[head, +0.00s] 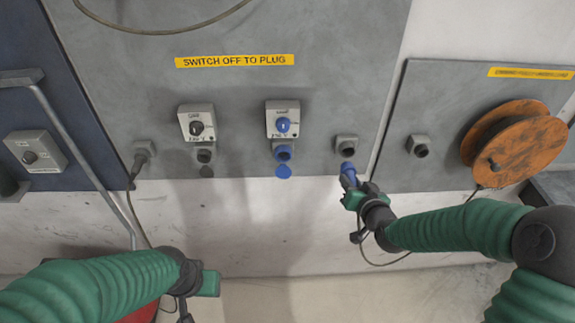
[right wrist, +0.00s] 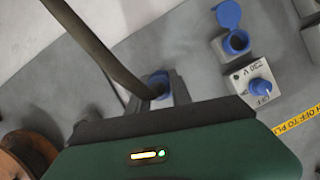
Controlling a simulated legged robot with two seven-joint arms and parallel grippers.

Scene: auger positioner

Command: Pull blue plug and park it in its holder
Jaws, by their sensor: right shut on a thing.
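My right gripper (head: 351,190) is shut on the blue plug (head: 348,170). The plug's front end points up at a grey round holder (head: 347,145) on the wall panel and is very close below it. I cannot tell if they touch. In the right wrist view the blue plug (right wrist: 159,82) sits between the fingers (right wrist: 158,98), with its dark cable running to the upper left. The blue socket (head: 282,151) is empty, with its blue lid (head: 283,171) hanging open. My left gripper (head: 188,295) is low at the left, away from the panel; its jaws are unclear.
A switch box with a blue knob (head: 282,122) is above the blue socket. Another with a dark knob (head: 197,124) is left of it. A dark plug with a cable (head: 141,155) is farther left. An orange cable reel (head: 514,143) is at the right. The plug's cable (head: 385,263) hangs below.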

